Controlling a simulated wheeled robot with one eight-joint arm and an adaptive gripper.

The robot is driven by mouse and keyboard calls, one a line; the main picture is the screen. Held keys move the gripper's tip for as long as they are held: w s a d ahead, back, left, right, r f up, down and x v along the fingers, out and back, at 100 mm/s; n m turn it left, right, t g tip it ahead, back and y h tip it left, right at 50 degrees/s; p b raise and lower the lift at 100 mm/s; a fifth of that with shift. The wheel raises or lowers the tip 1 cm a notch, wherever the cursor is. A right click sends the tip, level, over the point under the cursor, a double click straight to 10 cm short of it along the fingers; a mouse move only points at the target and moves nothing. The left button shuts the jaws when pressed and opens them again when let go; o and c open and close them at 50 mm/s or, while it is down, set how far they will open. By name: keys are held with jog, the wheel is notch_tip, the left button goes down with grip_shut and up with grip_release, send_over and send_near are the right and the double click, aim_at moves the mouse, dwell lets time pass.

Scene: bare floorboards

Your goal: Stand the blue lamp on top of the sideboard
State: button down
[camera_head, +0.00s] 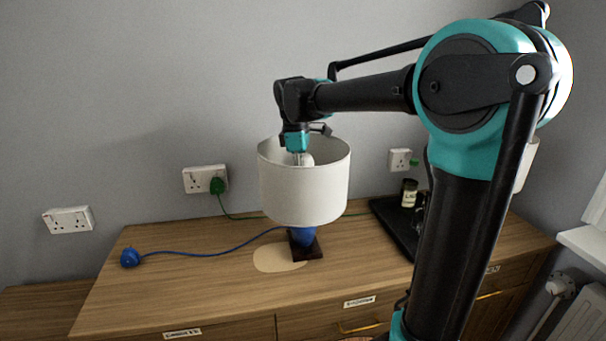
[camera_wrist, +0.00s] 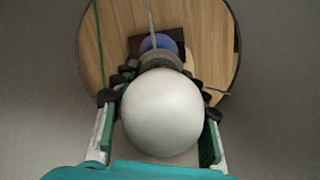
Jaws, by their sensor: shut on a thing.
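The blue lamp has a white drum shade (camera_head: 304,185), a blue body (camera_head: 302,236) and a dark square base (camera_head: 306,250). It is roughly upright at the wooden sideboard top (camera_head: 170,270); I cannot tell whether its base touches the wood. My gripper (camera_head: 302,158) reaches down into the shade from above. The shade hides the fingertips in the head view. A blue cord (camera_head: 205,254) runs left to a loose blue plug (camera_head: 130,257).
A pale oval patch (camera_head: 277,260) lies beside the lamp base. A green plug (camera_head: 217,185) sits in a wall socket, its green cord passing behind the lamp. A black tray (camera_head: 396,228) with a jar (camera_head: 409,192) stands right.

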jog(key=c, duration=0.8)
grip_release()
jog(key=shift+c, duration=0.2)
jog(key=r, duration=0.4)
jog(key=a+r, duration=0.1)
jog(key=r, duration=0.7)
jog(key=shift+w+a, duration=0.1)
jog(key=shift+a, duration=0.1)
